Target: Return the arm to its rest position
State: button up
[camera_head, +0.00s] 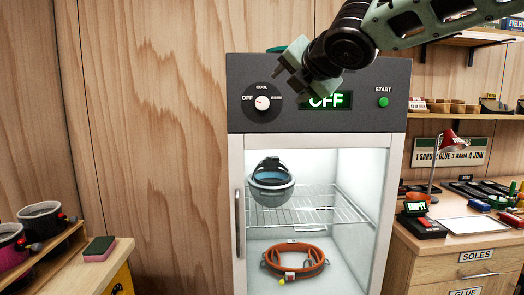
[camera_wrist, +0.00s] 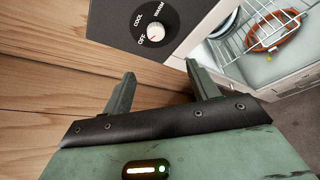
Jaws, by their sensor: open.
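My gripper (camera_head: 289,72) is open and empty in front of the cabinet's dark control panel, just above and right of the dial. In the wrist view its two fingers (camera_wrist: 160,88) stand apart with nothing between them. The arm comes in from the upper right in the head view. The dial (camera_head: 262,102) has a white knob and labels OFF and COOL; the third label is clearer in the wrist view, where the dial (camera_wrist: 155,32) reads WARM. The display (camera_head: 327,101) reads OFF in green, partly covered by my gripper. A green START button (camera_head: 383,102) is to its right.
The lit cabinet (camera_head: 236,170) holds a grey-blue pot-like item (camera_head: 271,185) on a wire shelf (camera_head: 325,204) and an orange ring (camera_head: 296,258) below. A workbench (camera_head: 440,240) with a red lamp (camera_head: 452,143) stands right. A wooden stand (camera_head: 60,250) is left. Bare wood wall lies left of the cabinet.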

jog(key=s+f+m+g+h, duration=0.1)
jog(key=s+f+m+g, duration=0.45)
jog(key=f, duration=0.55)
jog(key=s+f+m+g, duration=0.2)
jog(key=s+f+m, duration=0.4)
jog(key=s+f, duration=0.4)
jog(key=s+d+f+m+g+h, duration=0.1)
jog(key=s+f+m, duration=0.4)
jog(key=s, duration=0.5)
jog(key=s+d+f+m+g+h, duration=0.1)
jog(key=s+d+f+m+g, duration=0.2)
jog(key=s+f, duration=0.7)
jog(key=shift+s+d+m+g, duration=0.15)
jog(key=shift+s+m+g, duration=0.4)
jog(key=shift+m+g, duration=0.7)
